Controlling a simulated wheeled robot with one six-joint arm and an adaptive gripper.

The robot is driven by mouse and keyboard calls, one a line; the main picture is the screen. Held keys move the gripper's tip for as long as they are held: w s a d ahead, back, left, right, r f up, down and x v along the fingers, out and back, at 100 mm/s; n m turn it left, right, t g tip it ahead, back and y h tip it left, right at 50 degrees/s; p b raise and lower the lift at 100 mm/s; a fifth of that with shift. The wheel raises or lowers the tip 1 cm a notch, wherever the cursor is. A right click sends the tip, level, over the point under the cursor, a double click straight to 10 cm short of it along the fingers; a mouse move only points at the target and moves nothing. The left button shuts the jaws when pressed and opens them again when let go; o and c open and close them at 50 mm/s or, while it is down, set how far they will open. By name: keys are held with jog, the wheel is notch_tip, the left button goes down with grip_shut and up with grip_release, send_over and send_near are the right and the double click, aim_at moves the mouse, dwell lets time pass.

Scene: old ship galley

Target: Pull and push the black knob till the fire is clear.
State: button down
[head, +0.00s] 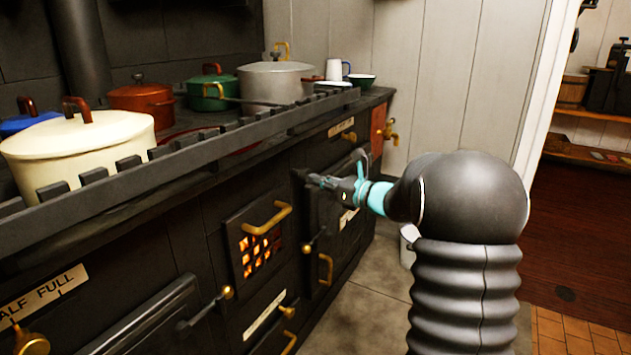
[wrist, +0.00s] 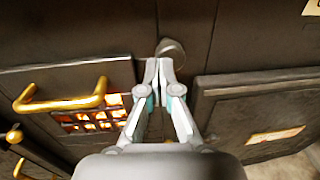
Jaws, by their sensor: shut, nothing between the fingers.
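A small round dark knob (wrist: 173,47) shows on the stove front in the wrist view, just beyond my fingertips and slightly to their right. In the head view my fingers mostly hide it. My gripper (head: 318,181) is shut and empty, pointing at the stove front above and between two doors. Its fingertips also show in the wrist view (wrist: 158,66). I cannot tell whether they touch the knob. The fire (head: 262,257) glows orange behind a square grate, and it shows at the left in the wrist view (wrist: 92,121).
The black stove carries a cream pot (head: 85,150), a red pot (head: 142,97), a green pot (head: 210,92) and a grey pot (head: 272,82) behind a notched rail. Brass handles (head: 268,220) stick out from the doors. Clear floor (head: 365,315) lies in front.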

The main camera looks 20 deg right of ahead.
jog(key=v, duration=1.2)
jog(key=shift+s, duration=0.2)
jog(key=shift+d+f, duration=0.1)
jog(key=shift+f, duration=0.05)
